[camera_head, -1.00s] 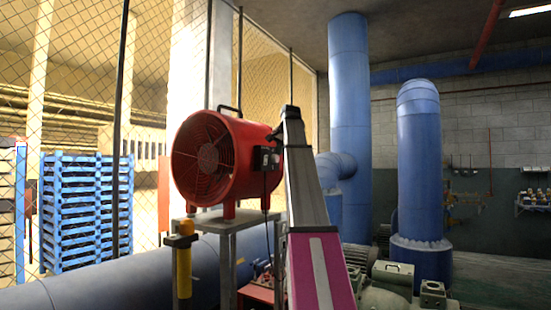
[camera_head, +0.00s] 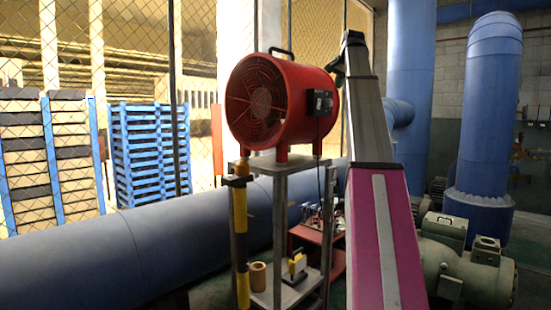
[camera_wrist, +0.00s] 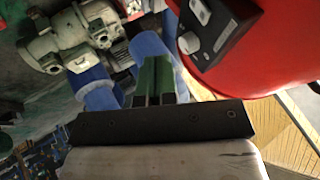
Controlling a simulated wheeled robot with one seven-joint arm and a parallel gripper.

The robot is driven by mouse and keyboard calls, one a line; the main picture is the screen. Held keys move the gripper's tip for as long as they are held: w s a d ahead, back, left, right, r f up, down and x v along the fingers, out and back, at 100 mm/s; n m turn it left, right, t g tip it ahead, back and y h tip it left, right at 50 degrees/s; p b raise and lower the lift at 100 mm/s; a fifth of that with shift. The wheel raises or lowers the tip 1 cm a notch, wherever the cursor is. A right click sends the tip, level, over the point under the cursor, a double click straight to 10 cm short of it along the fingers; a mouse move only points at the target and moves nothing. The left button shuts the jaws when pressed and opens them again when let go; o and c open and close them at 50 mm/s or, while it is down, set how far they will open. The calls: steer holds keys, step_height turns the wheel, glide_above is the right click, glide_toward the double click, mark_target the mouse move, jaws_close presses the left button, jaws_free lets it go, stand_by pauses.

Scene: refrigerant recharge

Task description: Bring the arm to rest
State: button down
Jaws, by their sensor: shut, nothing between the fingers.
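My arm, magenta and silver, rises through the middle of the head view. My gripper (camera_wrist: 155,78) shows in the wrist view as green fingers close together, with nothing between them. In the head view only a small dark part of it (camera_head: 338,76) shows near the top of the arm, beside the red fan. The red fan (camera_head: 268,104) stands on a metal stand. Its red housing (camera_wrist: 245,38) and dark control box also fill the upper right of the wrist view. I cannot tell the exact gap between gripper and fan.
A large blue pipe (camera_head: 80,262) runs low on the left. A yellow-black post (camera_head: 241,245) stands by the stand (camera_head: 282,225). Blue upright pipes (camera_head: 486,110) and a grey-green pump (camera_head: 468,265) are at right. Blue pallets (camera_head: 148,150) stand behind the mesh fence.

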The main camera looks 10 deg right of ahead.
steer(key=a+f+n+g, duration=0.1)
steer(key=a+f, duration=0.3)
steer(key=f, duration=1.3)
steer(key=a+f+n+g, duration=0.15)
steer(key=a+f, duration=0.25)
steer(key=f, duration=1.3)
steer(key=a+f+n+g, duration=0.15)
steer(key=a+f, duration=0.25)
steer(key=f, duration=1.3)
steer(key=s+a+f+n+g, duration=0.1)
steer(key=s+a+f, duration=0.35)
steer(key=f, duration=0.55)
steer(key=s+a+f+n, duration=0.1)
steer(key=s+a+f, duration=0.3)
steer(key=f, duration=0.6)
steer(key=s+a+f+n+g, duration=0.1)
steer(key=s+a+f, duration=0.1)
steer(key=s+f, duration=0.6)
steer(key=s+a+f+n+g, duration=0.1)
steer(key=s+a+f+n, duration=0.1)
steer(key=s+f, duration=0.6)
steer(key=shift+s+a+g, duration=0.15)
steer(key=shift+s+g, duration=0.15)
steer(key=shift+s, duration=0.55)
